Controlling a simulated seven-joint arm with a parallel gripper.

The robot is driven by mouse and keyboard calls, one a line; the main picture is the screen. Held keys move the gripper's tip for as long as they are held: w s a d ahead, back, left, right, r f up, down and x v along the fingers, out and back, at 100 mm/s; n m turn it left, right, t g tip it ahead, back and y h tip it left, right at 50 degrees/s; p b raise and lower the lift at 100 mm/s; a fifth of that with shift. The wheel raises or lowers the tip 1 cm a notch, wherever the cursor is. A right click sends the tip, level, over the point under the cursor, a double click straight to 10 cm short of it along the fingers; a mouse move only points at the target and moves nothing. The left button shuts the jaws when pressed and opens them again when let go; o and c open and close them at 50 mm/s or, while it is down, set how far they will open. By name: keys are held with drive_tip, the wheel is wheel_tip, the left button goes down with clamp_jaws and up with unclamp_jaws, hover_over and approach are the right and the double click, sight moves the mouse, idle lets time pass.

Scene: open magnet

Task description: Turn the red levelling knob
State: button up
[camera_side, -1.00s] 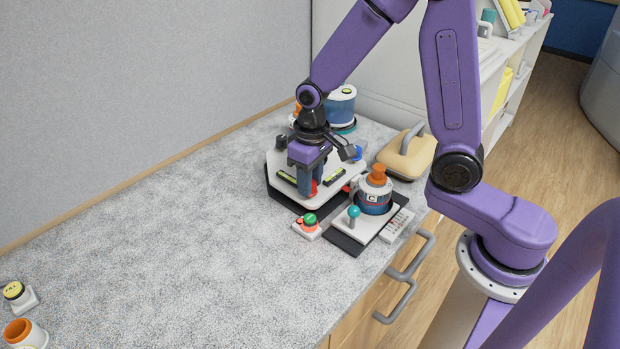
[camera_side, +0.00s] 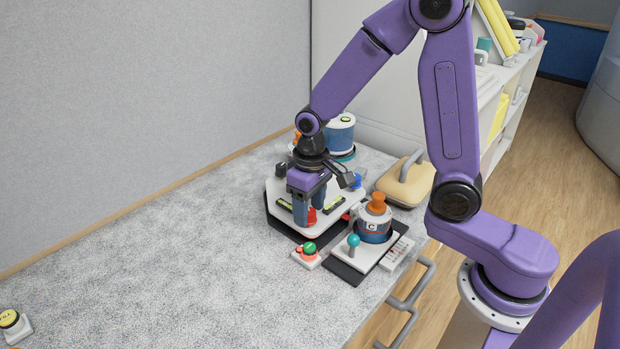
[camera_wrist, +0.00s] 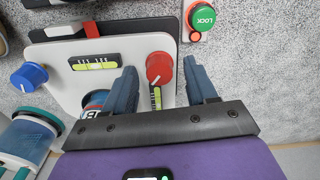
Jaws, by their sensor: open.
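The red levelling knob (camera_wrist: 159,67) is round and stands on the white plate (camera_wrist: 60,77) in the wrist view. It also shows in the side view (camera_side: 312,216), partly hidden by my gripper. My gripper (camera_wrist: 161,87) is open and empty. In the wrist view its two dark blue fingers appear to either side of the knob, with clear gaps between. In the side view my gripper (camera_side: 308,212) points down over the plate, close to the knob; I cannot tell whether the fingertips are level with it.
A blue knob (camera_wrist: 29,76) and a spirit level (camera_wrist: 95,62) are on the plate. A green LOCK button (camera_wrist: 203,16) is close by. A cup marked C (camera_side: 373,226) and a teal-topped joystick (camera_side: 353,240) stand to the right. The counter on the left is mostly clear.

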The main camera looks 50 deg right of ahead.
sight(313, 214)
wheel_tip(313, 214, up, 17)
drive_tip(key=shift+s, duration=0.25)
idle(0.4)
drive_tip(key=s+d+f+n, duration=0.1)
drive_tip(key=s+f+n, duration=0.4)
drive_tip(key=s, duration=0.6)
drive_tip(key=s+d+f+n, duration=0.1)
drive_tip(key=s+f+n, duration=0.3)
drive_tip(key=s, duration=0.7)
drive_tip(key=shift+f+n, duration=0.35)
drive_tip(key=shift+n, duration=0.75)
